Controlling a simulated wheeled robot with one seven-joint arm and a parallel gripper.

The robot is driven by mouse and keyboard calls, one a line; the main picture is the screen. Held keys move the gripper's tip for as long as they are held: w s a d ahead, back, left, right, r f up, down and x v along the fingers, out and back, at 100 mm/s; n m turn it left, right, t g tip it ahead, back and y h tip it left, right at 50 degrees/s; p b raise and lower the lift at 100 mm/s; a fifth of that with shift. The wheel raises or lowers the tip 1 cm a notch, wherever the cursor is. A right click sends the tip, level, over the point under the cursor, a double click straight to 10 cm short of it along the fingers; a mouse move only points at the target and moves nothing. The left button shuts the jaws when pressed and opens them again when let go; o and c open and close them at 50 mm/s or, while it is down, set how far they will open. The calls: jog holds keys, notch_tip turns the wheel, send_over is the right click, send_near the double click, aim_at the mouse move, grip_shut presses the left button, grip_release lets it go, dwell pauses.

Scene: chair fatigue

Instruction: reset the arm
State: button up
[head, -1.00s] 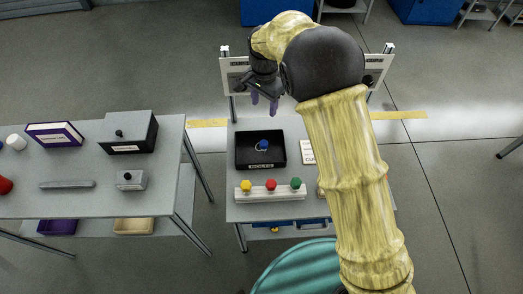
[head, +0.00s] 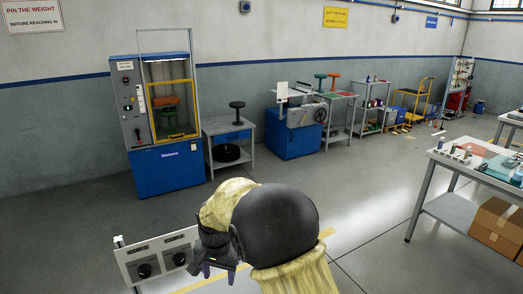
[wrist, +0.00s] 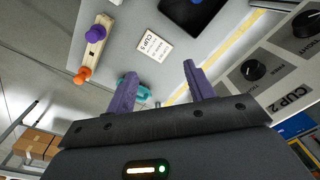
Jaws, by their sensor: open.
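My arm is raised, with its dark round joint (head: 275,225) and yellow patterned links in the lower middle of the head view. My gripper (head: 219,272) hangs beside the joint, in front of the white knob panel (head: 150,258). In the wrist view its two purple fingers stand apart with nothing between them, so my gripper (wrist: 160,70) is open and empty. A card (wrist: 154,45) lies on the grey table beyond the fingers. The panel with black knobs (wrist: 254,70) is to the right, apart from the fingers.
In the wrist view, a pale bar with coloured knobs (wrist: 94,48) and a dark tray (wrist: 197,12) rest on the table. In the head view, a blue cabinet machine (head: 165,125) stands by the wall and a workbench (head: 462,165) at the right. Open floor lies between.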

jog(key=s+d+r+n+t, duration=0.1)
jog(key=s+d+r, duration=0.1)
jog(key=d, duration=0.6)
jog(key=s+d+r, duration=0.1)
jog(key=s+d, duration=0.2)
jog(key=d, duration=0.6)
jog(key=s+d+n+t, duration=0.1)
jog(key=s+d, duration=0.9)
jog(key=shift+r+n+p, duration=0.25)
jog(key=shift+n+p, duration=0.05)
jog(key=shift+p, duration=0.15)
jog(key=shift+d, duration=0.1)
jog(key=shift+c, duration=0.4)
